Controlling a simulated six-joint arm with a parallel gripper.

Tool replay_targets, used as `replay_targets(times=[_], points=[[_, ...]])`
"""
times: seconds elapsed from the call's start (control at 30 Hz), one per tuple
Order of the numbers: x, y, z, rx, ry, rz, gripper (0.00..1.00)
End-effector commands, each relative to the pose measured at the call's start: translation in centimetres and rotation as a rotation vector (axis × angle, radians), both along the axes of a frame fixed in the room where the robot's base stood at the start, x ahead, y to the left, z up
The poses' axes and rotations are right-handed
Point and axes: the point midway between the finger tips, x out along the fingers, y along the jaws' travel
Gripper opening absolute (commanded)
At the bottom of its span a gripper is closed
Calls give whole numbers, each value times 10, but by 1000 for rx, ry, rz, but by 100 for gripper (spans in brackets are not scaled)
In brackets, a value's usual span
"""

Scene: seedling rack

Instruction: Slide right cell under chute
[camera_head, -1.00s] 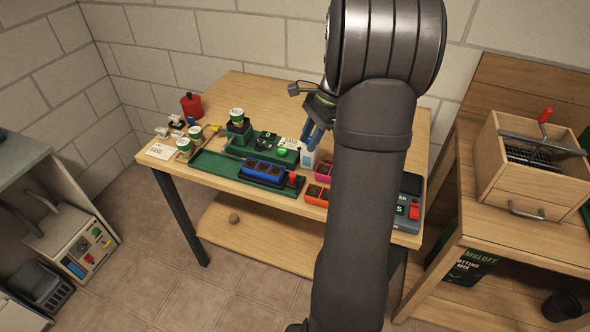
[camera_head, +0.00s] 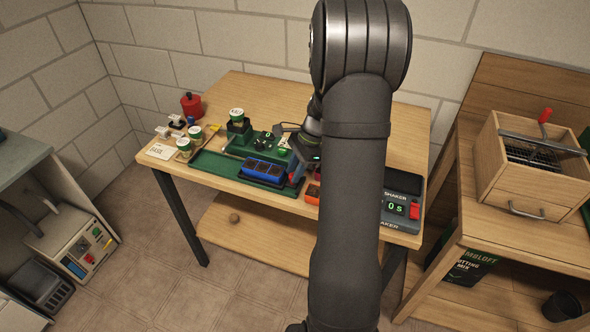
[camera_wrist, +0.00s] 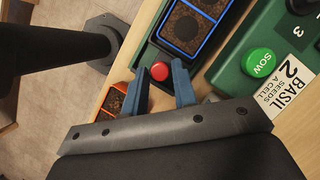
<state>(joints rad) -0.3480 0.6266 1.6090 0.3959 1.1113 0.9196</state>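The blue cell tray (camera_head: 262,166), with dark soil in its cells, lies in a green track (camera_head: 222,170) on the table. In the wrist view, the tray (camera_wrist: 212,44) has a round red knob (camera_wrist: 160,71) just off its near end. My gripper (camera_wrist: 160,72) is open, its two blue fingers on either side of the knob with gaps visible. I cannot tell how far above the track the fingertips are. In the head view, my gripper (camera_head: 296,172) is beside the tray's right end and hides the knob. The green seeder (camera_head: 240,130) carries a cup behind the track.
A green SOW button (camera_wrist: 261,63) and a BASIL card (camera_wrist: 285,85) lie near the tray. An orange-rimmed soil cell (camera_wrist: 122,103) is close to the left finger. A shaker unit (camera_head: 402,207) stands to the right. Seed cups (camera_head: 195,132) stand at the left.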

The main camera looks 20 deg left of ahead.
Motion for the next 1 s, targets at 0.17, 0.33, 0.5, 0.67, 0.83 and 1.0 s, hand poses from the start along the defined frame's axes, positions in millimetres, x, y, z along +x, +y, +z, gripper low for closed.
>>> replay_targets(times=[0.17, 0.33, 0.5, 0.67, 0.83, 1.0], points=[[0, 0, 0, 0, 0, 0, 0], [0, 1, 0, 0, 0, 1, 0], [0, 13, 0, 1, -1, 3, 0], [0, 41, 0, 1, 0, 5, 0], [0, 80, 1, 3, 0, 5, 0], [0, 118, 0, 2, 0, 4, 0]])
